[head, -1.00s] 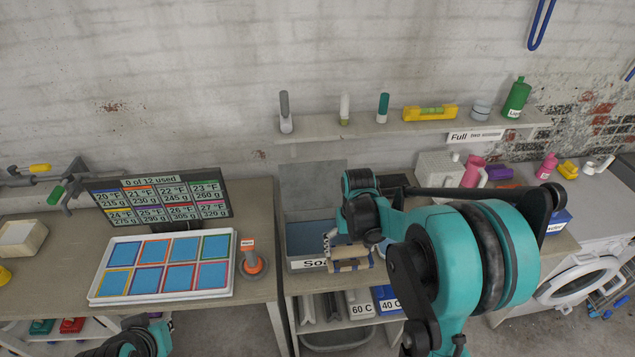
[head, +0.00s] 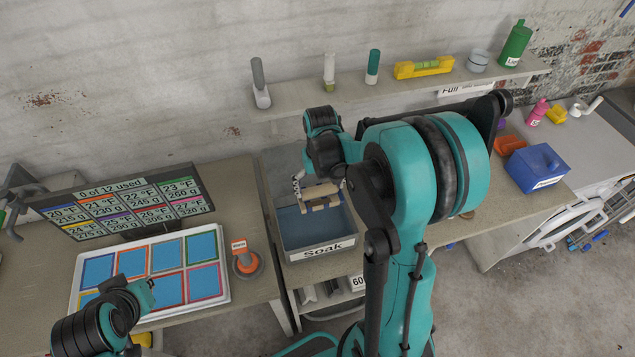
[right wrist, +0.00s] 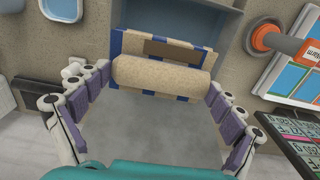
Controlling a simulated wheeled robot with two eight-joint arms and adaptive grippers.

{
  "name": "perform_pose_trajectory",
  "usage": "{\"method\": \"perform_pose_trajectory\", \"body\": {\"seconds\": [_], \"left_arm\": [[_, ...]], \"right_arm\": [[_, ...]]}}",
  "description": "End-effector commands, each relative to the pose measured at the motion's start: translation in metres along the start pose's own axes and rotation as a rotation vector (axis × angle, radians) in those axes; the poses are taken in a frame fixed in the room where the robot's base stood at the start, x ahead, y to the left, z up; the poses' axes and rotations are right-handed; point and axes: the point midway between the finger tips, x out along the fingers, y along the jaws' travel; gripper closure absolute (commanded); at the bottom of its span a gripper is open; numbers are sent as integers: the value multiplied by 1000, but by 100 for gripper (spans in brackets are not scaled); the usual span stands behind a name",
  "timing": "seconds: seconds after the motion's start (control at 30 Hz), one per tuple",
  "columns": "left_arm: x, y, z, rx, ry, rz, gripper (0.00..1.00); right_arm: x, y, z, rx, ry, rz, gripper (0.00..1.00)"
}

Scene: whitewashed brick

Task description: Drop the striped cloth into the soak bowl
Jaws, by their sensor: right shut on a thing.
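The striped cloth (head: 320,205) has beige and blue stripes and a thick beige roll along its top. In the right wrist view the cloth (right wrist: 160,75) spans between the purple-padded fingers. My right gripper (head: 320,192) is shut on it, and the gripper also shows in the right wrist view (right wrist: 157,95). In the head view the cloth overlaps the inside of the soak bowl (head: 323,249), a grey rectangular basin with a blue inside and a "Soak" label. The exact height above it is hard to tell. My left gripper (head: 148,285) is at the lower left over the tray, its jaws unclear.
A white tray (head: 222,299) with coloured-edged blue squares lies on the left table, beneath a display screen (head: 125,205). An orange-and-grey stamp-like object (head: 246,262) stands between tray and bowl. A blue box (head: 538,168) is on the right. A shelf with bottles runs behind.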

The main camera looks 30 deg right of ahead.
Motion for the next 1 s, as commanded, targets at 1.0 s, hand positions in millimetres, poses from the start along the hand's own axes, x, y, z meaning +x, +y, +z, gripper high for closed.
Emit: {"method": "perform_pose_trajectory", "body": {"seconds": [1.0], "left_arm": [[25,0,18,0,0,0,100]], "right_arm": [[44,0,0,0,0,0,0]]}}
